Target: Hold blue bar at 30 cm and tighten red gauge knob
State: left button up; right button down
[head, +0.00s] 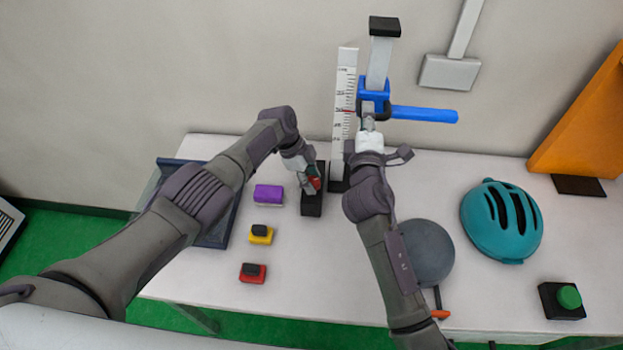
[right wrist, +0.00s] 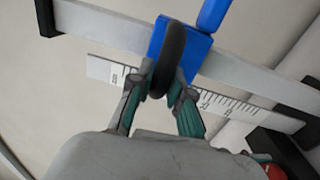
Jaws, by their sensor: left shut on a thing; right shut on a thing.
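The blue bar (head: 425,114) sticks out to the right from a blue carriage on the upright grey post of the tower (head: 379,62). My right gripper (head: 368,122) is shut on the dark handle (right wrist: 172,55) at the front of the blue carriage (right wrist: 197,50). A white scale (head: 343,130) stands left of the post, with a red mark near the carriage's height; I cannot read its numbers surely. My left gripper (head: 309,184) is shut on the red gauge knob (head: 316,183) at the black block (head: 312,206), and partly hides it.
Purple (head: 268,194), yellow (head: 261,236) and red (head: 254,276) blocks lie on the white table (head: 340,290), near a dark blue tray (head: 213,238). A grey disc (head: 428,250), teal helmet (head: 502,222) and green button (head: 569,296) are to the right. An orange panel (head: 588,115) stands behind.

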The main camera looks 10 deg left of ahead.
pick_arm(q)
jog(key=shift+w+m, duration=0.1)
jog(key=shift+m, duration=0.2)
jog(key=o, duration=1.1)
jog(key=shift+r, duration=0.1)
jog(key=v, duration=1.1)
jog(key=shift+w+r, duration=0.1)
jog(key=shift+r, duration=0.3)
jog(key=shift+f, duration=0.1)
